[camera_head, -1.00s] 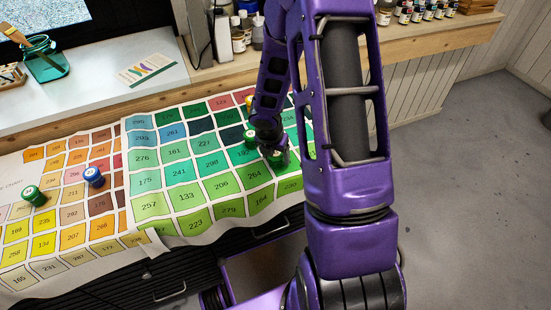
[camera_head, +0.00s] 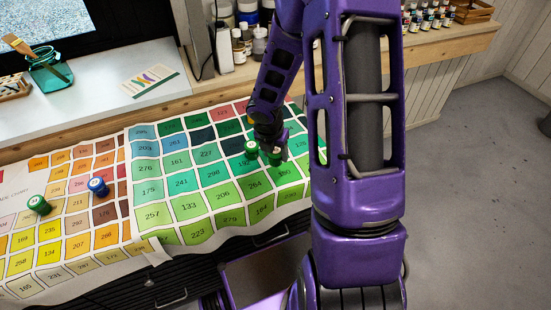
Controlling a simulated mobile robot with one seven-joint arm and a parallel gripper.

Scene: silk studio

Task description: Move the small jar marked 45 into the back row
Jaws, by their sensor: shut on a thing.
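My gripper (camera_head: 274,153) is shut on a small green jar (camera_head: 275,158) at the right part of the green colour chart (camera_head: 183,235). The fingers are small and partly merge with the jar. Another green jar (camera_head: 251,149) stands just left of the held one; I cannot tell whether they touch. A yellow-topped jar (camera_head: 250,119) shows partly behind my arm. A green jar (camera_head: 39,204) and a blue jar (camera_head: 98,187) stand on the orange and yellow chart at the left. The numbers on the jars are too small to read, so I cannot tell which is 45.
A wooden ledge (camera_head: 85,133) runs behind the charts, with a glass of brushes (camera_head: 48,72) and a card (camera_head: 151,79) above it. Bottles (camera_head: 240,46) stand at the back. Most of the left and front of the green chart is clear. My arm hides its right side.

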